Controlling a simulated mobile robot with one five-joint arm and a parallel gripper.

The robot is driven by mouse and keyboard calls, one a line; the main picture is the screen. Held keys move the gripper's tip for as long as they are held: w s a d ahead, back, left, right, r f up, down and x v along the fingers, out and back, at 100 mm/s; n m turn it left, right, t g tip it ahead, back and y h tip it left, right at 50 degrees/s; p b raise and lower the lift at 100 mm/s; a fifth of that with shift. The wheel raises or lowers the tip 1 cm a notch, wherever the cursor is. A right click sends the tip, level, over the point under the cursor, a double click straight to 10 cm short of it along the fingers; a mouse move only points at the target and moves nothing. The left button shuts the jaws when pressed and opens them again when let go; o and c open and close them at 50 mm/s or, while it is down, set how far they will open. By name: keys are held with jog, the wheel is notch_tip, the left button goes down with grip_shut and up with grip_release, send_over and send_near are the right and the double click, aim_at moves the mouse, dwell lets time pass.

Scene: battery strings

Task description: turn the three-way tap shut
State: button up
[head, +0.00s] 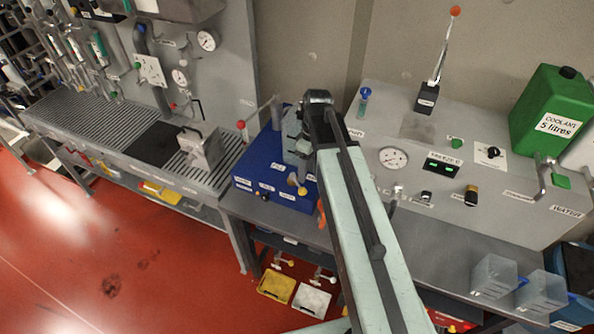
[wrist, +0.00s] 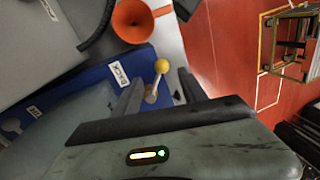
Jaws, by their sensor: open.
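A lever with a yellow ball end (wrist: 161,66) stands on the blue box (wrist: 75,98) in the wrist view; I take it for the three-way tap. In the head view its yellow knob (head: 293,179) shows at the right part of the blue box (head: 262,160). My gripper (wrist: 162,80) is open, with one finger on each side of the lever in the picture. I cannot tell whether either finger touches it. A white label sits beside the lever. The tap's body is mostly hidden by my gripper.
An orange cone-shaped piece (wrist: 132,20) and a black hose lie close beyond the lever. In the head view, a grey panel (head: 410,130) with a gauge and knobs stands to the right, and a metal sink bench (head: 100,118) to the left. Red floor is open in front.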

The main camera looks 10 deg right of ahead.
aim_at(303, 188)
jog(key=f+b, duration=0.2)
jog(key=a+f+b, duration=0.1)
jog(key=f+b, duration=0.2)
jog(key=s+f+b, duration=0.1)
jog(key=f+b, duration=0.2)
jog(key=shift+s+a, duration=0.1)
jog(key=shift+a, duration=0.15)
jog(key=shift+r, duration=0.1)
grip_shut()
dwell(1.0)
